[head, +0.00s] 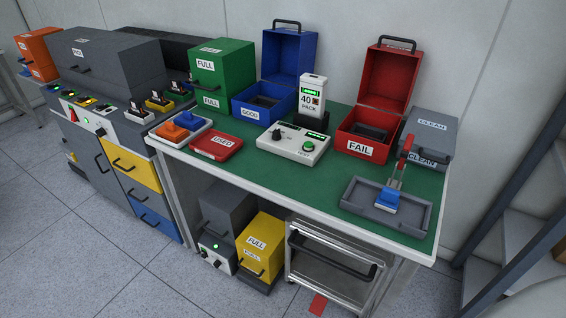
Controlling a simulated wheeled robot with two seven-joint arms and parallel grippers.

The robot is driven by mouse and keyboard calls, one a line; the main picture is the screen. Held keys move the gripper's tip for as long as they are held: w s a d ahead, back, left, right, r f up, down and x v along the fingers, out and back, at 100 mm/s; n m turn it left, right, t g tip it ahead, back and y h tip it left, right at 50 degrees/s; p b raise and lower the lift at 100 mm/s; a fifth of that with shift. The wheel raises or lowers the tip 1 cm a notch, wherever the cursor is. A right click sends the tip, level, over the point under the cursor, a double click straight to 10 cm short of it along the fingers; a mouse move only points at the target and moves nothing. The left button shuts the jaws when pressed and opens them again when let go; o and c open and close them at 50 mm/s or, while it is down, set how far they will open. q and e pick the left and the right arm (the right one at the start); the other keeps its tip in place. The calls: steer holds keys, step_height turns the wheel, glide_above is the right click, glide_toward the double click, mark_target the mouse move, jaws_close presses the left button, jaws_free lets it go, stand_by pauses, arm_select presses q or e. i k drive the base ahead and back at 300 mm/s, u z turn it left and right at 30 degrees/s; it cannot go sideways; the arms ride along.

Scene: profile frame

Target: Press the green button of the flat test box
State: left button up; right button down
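The flat test box (293,147) is a low, pale box on the green bench top (245,165), near the middle of the head view. It has a dark knob (277,134) at its left and a lit green display (318,135) at its back right. The green button (308,147) is small and sits on the right part of its top, with a small label beside it. A white pack marked "40 PACK" (312,93) stands upright in a dark holder just behind the box. Neither of my grippers shows in the head view.
An open blue GOOD box (250,114) and an open red FAIL box (358,148) stand behind. A red USED tray (217,147) lies left. A grey tray (362,192) with a red-handled tool lies right. Bare bench lies in front of the test box.

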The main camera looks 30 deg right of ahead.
mark_target(309, 145)
steer(key=u, duration=0.4)
steer(key=k, duration=0.85)
steer(key=u, duration=0.5)
steer(key=i, duration=1.2)
steer(key=z, duration=1.05)
steer(key=i, duration=0.95)
steer(key=z, duration=1.1)
